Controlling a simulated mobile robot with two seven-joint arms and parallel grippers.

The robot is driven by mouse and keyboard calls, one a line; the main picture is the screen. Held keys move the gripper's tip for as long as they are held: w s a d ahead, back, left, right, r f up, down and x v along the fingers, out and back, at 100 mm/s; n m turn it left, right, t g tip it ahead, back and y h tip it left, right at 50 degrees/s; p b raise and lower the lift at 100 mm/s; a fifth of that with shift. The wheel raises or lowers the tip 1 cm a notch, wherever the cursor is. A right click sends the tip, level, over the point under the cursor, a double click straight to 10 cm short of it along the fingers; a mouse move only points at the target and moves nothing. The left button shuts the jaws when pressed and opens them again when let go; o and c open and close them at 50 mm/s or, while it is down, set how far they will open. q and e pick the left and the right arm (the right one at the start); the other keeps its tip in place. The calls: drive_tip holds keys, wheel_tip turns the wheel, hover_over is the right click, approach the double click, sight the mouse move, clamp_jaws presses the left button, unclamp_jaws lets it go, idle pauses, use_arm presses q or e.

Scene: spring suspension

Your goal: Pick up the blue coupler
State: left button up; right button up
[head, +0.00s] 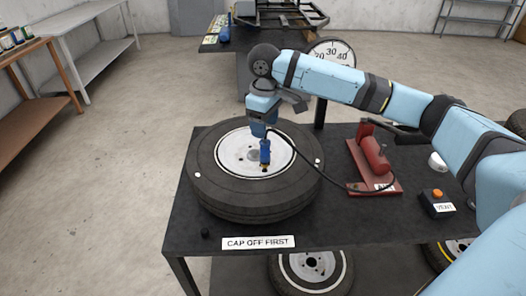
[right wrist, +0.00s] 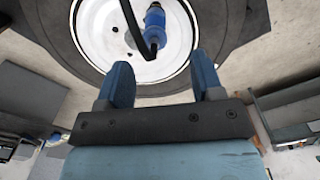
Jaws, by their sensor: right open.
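The blue coupler (head: 265,152) stands over the white wheel hub of the tire (head: 210,185) on the dark table, with a black hose running from it. In the right wrist view the coupler (right wrist: 155,22) lies beyond the fingertips, roughly in line with the gap between them. My right gripper (head: 260,126) is above and close to the coupler in the head view. Its two blue fingers (right wrist: 162,72) are apart with nothing between them. I cannot tell whether a finger touches the coupler in the head view. My left gripper is not in view.
A red pump (head: 374,158) and a black box with an orange button (head: 437,194) stand on the table's right side. A pressure gauge (head: 333,53) rises behind. A small black cap (head: 205,232) and a "CAP OFF FIRST" sign (head: 258,242) are at the front.

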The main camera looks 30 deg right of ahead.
sight(265, 141)
wheel_tip(265, 141, down, 2)
drive_tip(key=shift+f, duration=0.25)
drive_tip(key=f, duration=0.5)
drive_tip(key=shift+w+d+f, duration=0.1)
drive_tip(key=shift+w+d, duration=0.15)
clamp_jaws()
drive_tip(key=shift+r, duration=0.2)
wheel_tip(265, 141, up, 23)
drive_tip(key=p, duration=0.6)
drive_tip(key=shift+f, duration=0.15)
